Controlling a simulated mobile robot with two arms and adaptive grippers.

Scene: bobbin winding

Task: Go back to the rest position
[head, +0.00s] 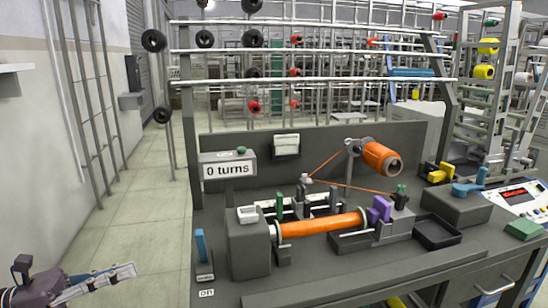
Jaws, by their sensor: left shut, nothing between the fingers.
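My left gripper (122,272) is at the lower left in the head view, over the floor and left of the bench, clear of everything. Its fingers are together and hold nothing. My right gripper is not in view. On the grey bench (330,282) is a winding machine with a grey housing (249,247) and an orange-wound bobbin (320,226) lying horizontally. An orange supply spool (381,158) sits up behind it, with orange thread running from it toward the bobbin area. A counter box (228,169) reads "0 turns".
A blue lever (201,245) stands upright on the bench's left side, near an "ON" label (206,293). A black tray (437,232) and a blue-handled device (468,188) are on the right. A rail rack (310,84) rises behind. The floor (135,215) left of the bench is clear.

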